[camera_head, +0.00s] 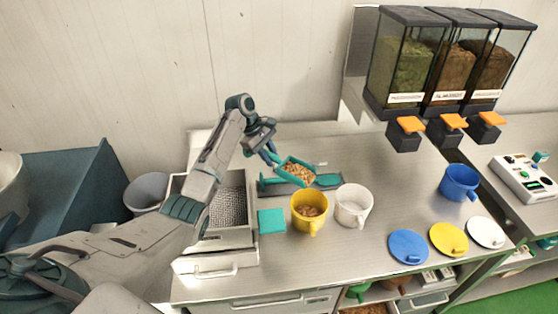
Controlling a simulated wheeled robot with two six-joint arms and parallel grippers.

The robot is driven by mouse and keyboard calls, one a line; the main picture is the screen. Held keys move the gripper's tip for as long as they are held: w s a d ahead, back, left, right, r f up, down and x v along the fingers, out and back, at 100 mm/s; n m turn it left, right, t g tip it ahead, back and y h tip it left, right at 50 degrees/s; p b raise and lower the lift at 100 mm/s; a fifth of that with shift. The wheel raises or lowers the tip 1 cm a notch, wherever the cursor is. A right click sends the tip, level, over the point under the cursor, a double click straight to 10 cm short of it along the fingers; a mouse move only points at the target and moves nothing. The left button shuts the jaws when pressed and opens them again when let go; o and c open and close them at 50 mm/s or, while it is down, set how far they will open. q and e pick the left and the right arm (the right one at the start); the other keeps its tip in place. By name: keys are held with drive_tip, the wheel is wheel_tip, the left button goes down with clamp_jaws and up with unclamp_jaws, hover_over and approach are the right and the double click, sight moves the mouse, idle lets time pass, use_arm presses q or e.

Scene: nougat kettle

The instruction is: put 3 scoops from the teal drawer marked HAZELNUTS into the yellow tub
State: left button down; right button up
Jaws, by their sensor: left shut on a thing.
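My left gripper (267,148) is shut on a teal scoop (313,180), which is tilted and filled with light brown nuts (298,171). The scoop is in the air behind and above the yellow tub (297,214). The yellow tub stands upright on the counter with some brown pieces inside. My right gripper is not in view.
A white tub (353,215) stands right of the yellow one, a teal square (271,220) left. A blue tub (460,184) and blue (408,246), yellow (448,239) and white (486,231) lids lie further right. Dispensers (445,65) hang at the back.

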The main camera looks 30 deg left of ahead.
use_arm(q)
drive_tip(key=shift+s+d+f+y, duration=0.2)
drive_tip(key=shift+d+f+y, duration=0.1)
drive_tip(key=shift+f+y, duration=0.15)
drive_tip(key=shift+d+y, duration=0.45)
drive_tip(key=shift+y, duration=0.3)
drive_tip(key=shift+d+r+t+y, duration=0.2)
drive_tip(key=shift+t+y, duration=0.1)
drive_tip(key=shift+y, duration=0.1)
drive_tip(key=d+r+y, duration=0.2)
drive_tip(key=s+d+r+t+y, duration=0.1)
drive_tip(key=d+r+y, duration=0.1)
drive_tip(key=d+y, duration=0.1)
drive_tip(key=d+r+m+y, duration=0.1)
drive_tip(key=d+r+y, duration=0.1)
drive_tip(key=d+y, duration=0.1)
drive_tip(key=shift+s+d+r, duration=0.25)
drive_tip(key=shift+r, duration=0.1)
drive_tip(key=shift+s+d+r+t+y, duration=0.15)
drive_tip(key=shift+d+r+t+y, duration=0.25)
drive_tip(key=shift+d+r+y, duration=0.3)
drive_tip(key=shift+a+f, duration=0.1)
